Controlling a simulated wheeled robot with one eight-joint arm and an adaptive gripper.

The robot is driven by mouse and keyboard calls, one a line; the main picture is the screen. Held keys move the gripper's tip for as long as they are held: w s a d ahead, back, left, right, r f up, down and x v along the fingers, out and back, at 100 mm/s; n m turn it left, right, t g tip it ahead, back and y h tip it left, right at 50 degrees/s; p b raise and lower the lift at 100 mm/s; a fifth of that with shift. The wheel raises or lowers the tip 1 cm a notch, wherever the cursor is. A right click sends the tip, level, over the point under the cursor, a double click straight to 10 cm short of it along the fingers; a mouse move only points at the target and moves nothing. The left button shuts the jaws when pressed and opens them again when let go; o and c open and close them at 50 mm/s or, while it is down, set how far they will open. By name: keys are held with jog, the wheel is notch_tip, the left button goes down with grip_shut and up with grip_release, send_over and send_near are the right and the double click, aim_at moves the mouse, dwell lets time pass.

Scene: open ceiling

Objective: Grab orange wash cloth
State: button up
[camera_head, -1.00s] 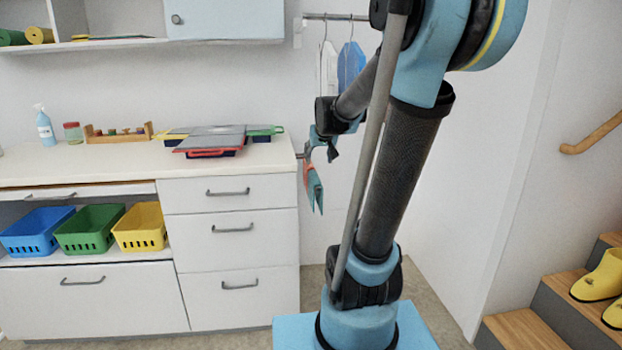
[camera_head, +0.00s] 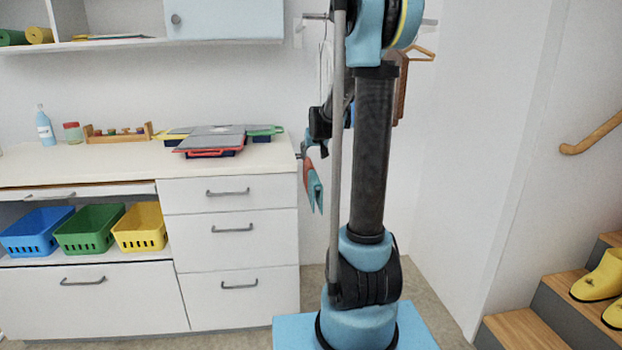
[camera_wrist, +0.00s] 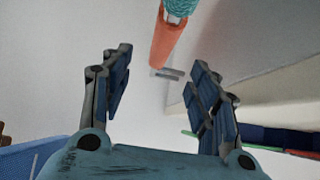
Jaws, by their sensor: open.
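The orange wash cloth (camera_head: 308,168) hangs at the right end of the counter cabinet, with a teal cloth (camera_head: 315,192) against it. In the wrist view the orange cloth (camera_wrist: 168,40) is a narrow strip at the top middle, with the teal cloth (camera_wrist: 180,7) above it in the picture. My gripper (camera_wrist: 160,62) is open and empty. Its two dark blue fingers stand left and right of the orange strip in the picture. No contact with the cloth shows. In the head view my arm partly hides the gripper.
Blue, green and yellow baskets (camera_head: 140,228) sit below. A rail with hangers (camera_head: 420,55) is behind my arm. Stairs with yellow boots (camera_head: 605,278) are at the right.

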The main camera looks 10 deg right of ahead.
aim_at(310, 163)
jog(key=x, duration=0.8)
jog(key=shift+a+x, duration=0.15)
jog(key=shift+x, duration=1.15)
jog(key=shift+a+x, duration=0.1)
jog(key=shift+x, duration=1.2)
jog(key=shift+w, duration=0.1)
jog(key=shift+c, duration=0.6)
jog(key=c, duration=1)
